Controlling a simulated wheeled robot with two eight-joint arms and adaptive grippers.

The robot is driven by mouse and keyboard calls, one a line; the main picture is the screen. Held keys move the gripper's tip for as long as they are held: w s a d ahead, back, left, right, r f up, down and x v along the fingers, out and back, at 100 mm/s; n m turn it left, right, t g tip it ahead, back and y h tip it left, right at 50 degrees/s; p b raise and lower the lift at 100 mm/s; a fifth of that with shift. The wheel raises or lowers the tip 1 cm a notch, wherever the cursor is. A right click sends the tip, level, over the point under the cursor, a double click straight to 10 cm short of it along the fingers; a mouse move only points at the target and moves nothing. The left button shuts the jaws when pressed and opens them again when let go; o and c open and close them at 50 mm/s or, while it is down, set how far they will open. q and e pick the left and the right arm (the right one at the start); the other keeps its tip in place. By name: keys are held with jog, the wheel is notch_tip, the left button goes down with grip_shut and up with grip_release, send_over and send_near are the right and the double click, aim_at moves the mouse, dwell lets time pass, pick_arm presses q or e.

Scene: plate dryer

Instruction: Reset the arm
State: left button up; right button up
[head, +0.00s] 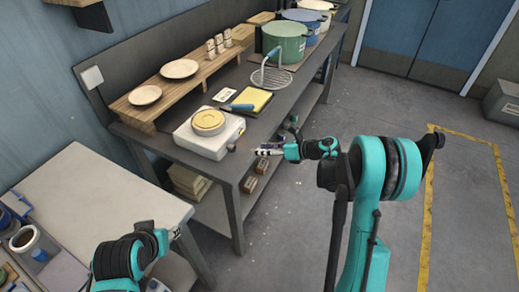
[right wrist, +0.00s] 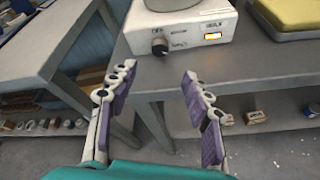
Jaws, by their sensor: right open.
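My right arm (head: 375,185) reaches in from the right in the head view. Its gripper (head: 272,150) is in front of the dark workbench's edge, near the white device with a round yellow top (head: 208,122). In the right wrist view the two purple-padded fingers (right wrist: 157,82) are spread wide with nothing between them. The device's front with a black knob (right wrist: 160,46) is beyond them. My left arm (head: 130,258) is folded low at the lower left of the head view. Its fingers cannot be made out clearly at the bottom edge.
The dark workbench (head: 232,172) carries two plates on a wooden shelf (head: 150,115), a yellow pad (head: 252,100), a wire basket (head: 270,78) and pots (head: 285,42). A light table (head: 95,190) stands at left. Floor at right (head: 300,215) is clear.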

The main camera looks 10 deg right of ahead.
notch_tip(320, 180, up, 24)
jog(key=w+d+m+t+h, duration=0.2)
jog(key=d+m+t+h, duration=0.15)
jog(key=m+t, duration=0.8)
jog(key=s+d+r+m+h, duration=0.4)
jog(key=m+h, duration=0.3)
jog(key=m, duration=0.5)
jog(key=s+d+f+m+g+h, duration=0.45)
jog(key=s+f+m, duration=0.35)
jog(key=s+m, duration=0.4)
jog(key=s+a+f+m+g+y, duration=0.1)
jog(key=s+a+f+m+g, duration=0.2)
jog(key=s+f, duration=0.4)
jog(key=s+a+f+m+g+y, duration=0.2)
jog(key=s+a+f+m+g, duration=0.2)
jog(key=s, duration=0.5)
notch_tip(320, 180, down, 3)
jog(key=shift+a+r+y, duration=0.1)
jog(key=shift+a+y, duration=0.2)
jog(key=shift+a, duration=0.15)
